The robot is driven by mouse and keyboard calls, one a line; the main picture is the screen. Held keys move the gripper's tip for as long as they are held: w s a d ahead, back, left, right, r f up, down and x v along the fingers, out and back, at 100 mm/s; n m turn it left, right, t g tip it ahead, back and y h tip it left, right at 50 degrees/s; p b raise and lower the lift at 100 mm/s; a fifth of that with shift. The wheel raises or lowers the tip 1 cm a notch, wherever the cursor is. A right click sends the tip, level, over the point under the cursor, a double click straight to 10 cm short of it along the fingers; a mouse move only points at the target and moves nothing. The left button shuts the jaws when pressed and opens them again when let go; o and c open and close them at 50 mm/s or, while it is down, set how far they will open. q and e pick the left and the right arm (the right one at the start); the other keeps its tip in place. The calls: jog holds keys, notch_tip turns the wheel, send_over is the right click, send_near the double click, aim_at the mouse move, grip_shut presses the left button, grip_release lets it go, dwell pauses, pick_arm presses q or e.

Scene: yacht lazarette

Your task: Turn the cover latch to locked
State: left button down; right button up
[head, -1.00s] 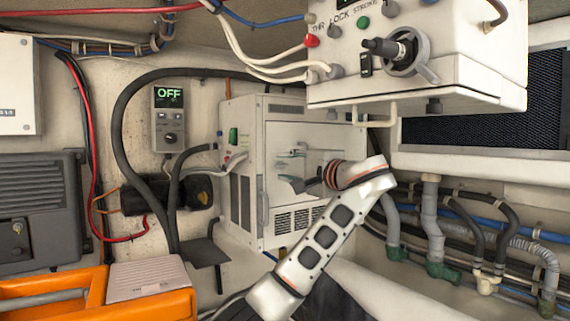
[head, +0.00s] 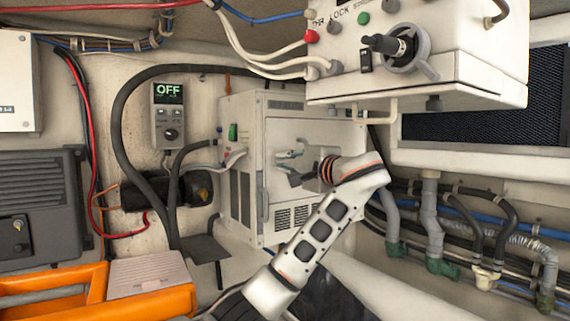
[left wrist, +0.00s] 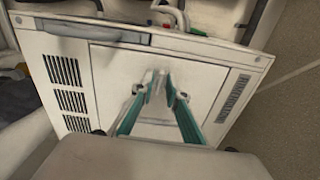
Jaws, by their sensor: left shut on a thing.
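The white cabinet (head: 240,150) stands against the back wall with a flat cover (head: 290,130) on its front. My left gripper (head: 281,163) is at the middle of this cover, its arm reaching up from the bottom of the head view. In the left wrist view its two green-sided fingers (left wrist: 156,84) come together on the cover latch (left wrist: 156,78). The fingertips hide most of the latch, so its exact angle cannot be read. My right gripper is not in view.
A white control box (head: 430,75) with a black-handled knob overhangs the cabinet at upper right. A wall controller (head: 168,115) reads OFF. Cables and pipes (head: 430,215) run at right. An orange crate (head: 150,300) is at lower left.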

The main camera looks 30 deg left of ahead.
pick_arm(q)
jog(key=m, duration=0.4)
jog(key=shift+m, duration=0.3)
jog(key=m, duration=0.9)
jog(key=shift+w+r, duration=0.1)
jog(key=shift+m, duration=1.9)
jog(key=c, duration=2)
grip_release()
